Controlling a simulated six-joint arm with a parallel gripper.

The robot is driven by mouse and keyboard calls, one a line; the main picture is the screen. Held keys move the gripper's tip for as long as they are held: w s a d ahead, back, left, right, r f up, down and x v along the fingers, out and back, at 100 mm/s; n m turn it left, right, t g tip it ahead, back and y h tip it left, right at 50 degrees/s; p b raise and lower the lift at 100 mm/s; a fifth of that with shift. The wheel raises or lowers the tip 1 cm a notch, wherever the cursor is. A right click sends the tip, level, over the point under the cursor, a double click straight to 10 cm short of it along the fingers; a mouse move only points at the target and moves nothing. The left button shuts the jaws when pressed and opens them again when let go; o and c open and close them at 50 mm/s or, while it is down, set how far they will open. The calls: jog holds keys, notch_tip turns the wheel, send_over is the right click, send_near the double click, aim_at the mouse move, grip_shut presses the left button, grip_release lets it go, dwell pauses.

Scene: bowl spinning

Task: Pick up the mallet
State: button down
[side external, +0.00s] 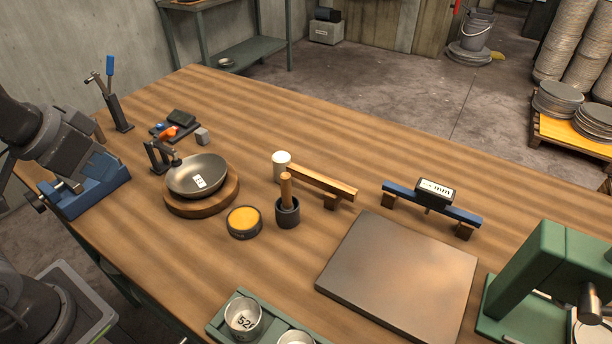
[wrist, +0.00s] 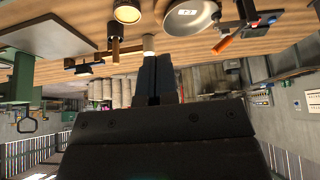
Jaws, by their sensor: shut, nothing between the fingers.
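The mallet (side external: 286,188) stands upright between the bowl and the dark plate, its wooden handle rising from a dark cylindrical part. I cannot tell whether that part is its head or a holder. The mallet (wrist: 115,48) also shows in the wrist view, upside down, left of my fingers. My gripper (wrist: 157,60) is shut and empty, its fingers side by side in the wrist view. In the side view my arm's end is at the far left, above the blue vise, well away from the mallet; the fingertips are not clear there.
A grey bowl (side external: 202,176) sits on a round wooden base (side external: 172,208), left of the mallet. A dark plate (side external: 395,275) lies right.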

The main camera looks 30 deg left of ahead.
jog(key=c, duration=0.9)
grip_release()
jog(key=w+d+r+n+g, duration=0.2)
jog(key=w+r+n, duration=0.25)
jog(key=w, duration=0.45)
jog(key=n+g, duration=0.4)
jog(key=n, duration=1)
send_over(296, 168)
notch_tip(296, 168, down, 11)
jog(key=shift+m, duration=0.25)
notch_tip(296, 168, down, 13)
